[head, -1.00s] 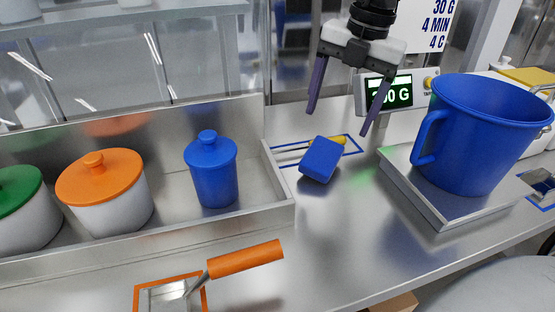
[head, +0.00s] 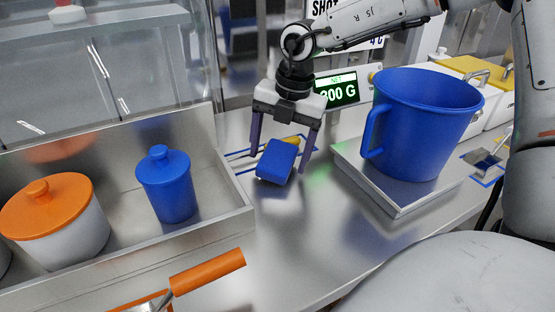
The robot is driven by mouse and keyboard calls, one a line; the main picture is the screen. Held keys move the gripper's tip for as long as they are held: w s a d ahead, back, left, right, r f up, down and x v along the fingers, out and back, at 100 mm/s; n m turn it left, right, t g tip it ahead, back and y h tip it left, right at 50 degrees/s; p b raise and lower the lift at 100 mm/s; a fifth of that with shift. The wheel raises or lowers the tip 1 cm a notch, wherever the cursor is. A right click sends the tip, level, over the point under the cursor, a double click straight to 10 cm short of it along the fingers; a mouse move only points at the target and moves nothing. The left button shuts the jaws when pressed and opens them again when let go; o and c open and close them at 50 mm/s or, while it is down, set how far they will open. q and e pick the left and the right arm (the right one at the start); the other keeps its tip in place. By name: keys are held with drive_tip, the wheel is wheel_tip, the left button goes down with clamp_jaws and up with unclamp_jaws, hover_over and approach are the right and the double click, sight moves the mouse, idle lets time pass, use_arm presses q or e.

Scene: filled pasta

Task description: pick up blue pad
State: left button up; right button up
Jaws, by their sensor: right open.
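The blue pad (head: 276,161) is a small rounded block. It sits on the steel counter inside a blue outlined area, right of the tray with the jars. My right gripper (head: 277,172) is open above the pad, with one dark purple finger on each side of it. Its fingertips reach down to about the pad's level in the picture. I cannot tell whether either finger touches the pad. My left gripper is not in view.
A large blue jug (head: 425,125) stands on a scale (head: 392,198) to the right. A blue lidded jar (head: 167,186) and an orange-lidded jar (head: 57,220) stand in a steel tray at left. An orange-handled tool (head: 207,272) lies in front.

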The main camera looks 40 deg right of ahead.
drive_tip(key=shift+c, duration=0.6)
drive_tip(key=c, duration=1)
drive_tip(key=shift+r, duration=0.1)
drive_tip(key=shift+c, duration=0.2)
